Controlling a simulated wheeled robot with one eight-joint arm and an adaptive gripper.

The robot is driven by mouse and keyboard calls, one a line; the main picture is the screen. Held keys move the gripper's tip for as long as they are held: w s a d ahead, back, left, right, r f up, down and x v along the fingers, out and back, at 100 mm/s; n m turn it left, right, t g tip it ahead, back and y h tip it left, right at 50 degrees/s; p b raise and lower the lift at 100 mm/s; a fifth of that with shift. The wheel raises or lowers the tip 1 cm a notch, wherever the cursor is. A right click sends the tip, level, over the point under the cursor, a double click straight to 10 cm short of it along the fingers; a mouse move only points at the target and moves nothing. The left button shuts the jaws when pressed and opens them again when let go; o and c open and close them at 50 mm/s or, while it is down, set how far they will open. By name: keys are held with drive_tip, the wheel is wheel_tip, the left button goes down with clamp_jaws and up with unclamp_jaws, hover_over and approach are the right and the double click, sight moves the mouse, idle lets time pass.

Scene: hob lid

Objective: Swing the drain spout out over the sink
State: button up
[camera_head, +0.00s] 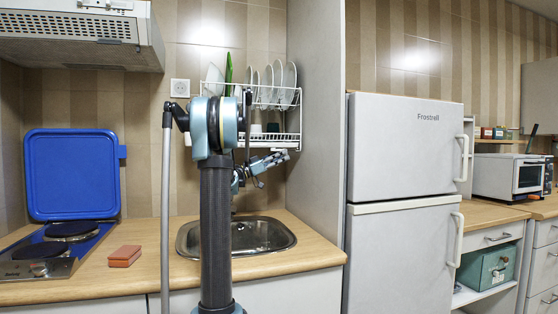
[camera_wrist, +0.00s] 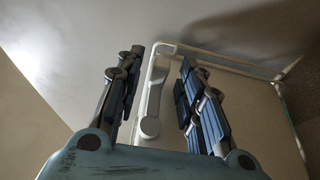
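The white drain spout (camera_wrist: 150,127) shows in the wrist view as a narrow piece with a rounded end, beside the white wire frame of the dish rack (camera_wrist: 228,62). My gripper (camera_wrist: 160,75) is open, with one dark finger on each side of the spout; the spout lies nearer the left finger, and I cannot tell whether they touch. In the head view my gripper (camera_head: 282,156) is just under the right end of the dish rack (camera_head: 292,137), where the spout is hard to make out. The steel sink (camera_head: 268,236) is below, partly hidden by my arm.
Several plates (camera_head: 289,82) stand in the rack. A tall side panel (camera_head: 318,130) and the fridge (camera_head: 405,150) close off the right. On the left are the hob (camera_head: 40,258), its raised blue lid (camera_head: 72,175) and a reddish-brown block (camera_head: 125,256).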

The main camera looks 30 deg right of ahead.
clamp_jaws()
drive_tip(key=shift+m+g, duration=0.3)
drive_tip(key=shift+g, duration=0.3)
drive_tip(key=shift+s+a+m+g+y, duration=0.1)
drive_tip(key=shift+s+m+g+y, duration=0.1)
drive_tip(key=shift+m+g+y, duration=0.7)
drive_tip(key=shift+s+a+m+g+y, duration=0.15)
drive_tip(key=shift+m+g+y, duration=0.25)
drive_tip(key=shift+g, duration=1.05)
drive_tip(key=shift+s+a+m+g+y, duration=0.1)
drive_tip(key=shift+s+m+g+y, duration=0.15)
drive_tip(key=shift+m+g+y, duration=0.65)
drive_tip(key=shift+g+h, duration=0.25)
drive_tip(key=shift+h, duration=0.05)
unclamp_jaws()
